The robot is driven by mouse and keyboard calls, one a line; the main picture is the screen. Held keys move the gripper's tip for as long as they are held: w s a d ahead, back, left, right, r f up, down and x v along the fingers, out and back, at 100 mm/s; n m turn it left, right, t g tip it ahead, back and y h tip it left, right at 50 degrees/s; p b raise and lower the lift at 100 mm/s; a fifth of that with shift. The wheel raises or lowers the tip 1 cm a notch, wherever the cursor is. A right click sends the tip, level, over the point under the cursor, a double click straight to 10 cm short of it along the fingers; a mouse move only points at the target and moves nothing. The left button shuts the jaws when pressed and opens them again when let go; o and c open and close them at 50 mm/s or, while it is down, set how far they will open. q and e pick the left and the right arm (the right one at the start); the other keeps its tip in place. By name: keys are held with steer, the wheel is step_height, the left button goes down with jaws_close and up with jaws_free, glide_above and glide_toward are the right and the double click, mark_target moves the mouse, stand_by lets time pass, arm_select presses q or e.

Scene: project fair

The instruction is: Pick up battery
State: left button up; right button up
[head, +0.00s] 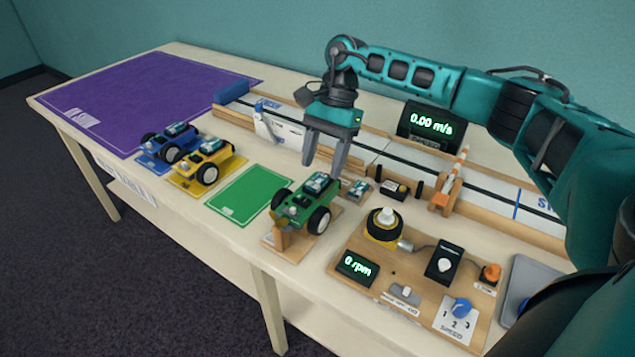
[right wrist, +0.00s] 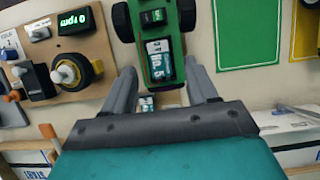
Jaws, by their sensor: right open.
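A green toy car (head: 305,205) sits on a wooden stand. A teal and white battery (head: 319,182) lies in its top; in the right wrist view this battery (right wrist: 160,66) shows in the car's bed. Another small teal and white battery (head: 358,188) lies on the table behind the car, and it is partly hidden in the right wrist view (right wrist: 147,103). My right gripper (head: 325,164) is open and empty, pointing down just above and behind the green car. In the right wrist view its fingers (right wrist: 161,76) straddle the car's near end. My left gripper is not in view.
A blue car (head: 168,147) and a yellow car (head: 207,166) stand left of a green mat (head: 250,195). A wooden test board (head: 400,270) with a wheel and dials lies to the right. A long track (head: 385,150) runs behind. A purple mat (head: 135,95) is clear.

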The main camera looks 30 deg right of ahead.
mark_target(318, 183)
steer(key=shift+x, duration=1.35)
steer(key=shift+c, duration=0.5)
jaws_close()
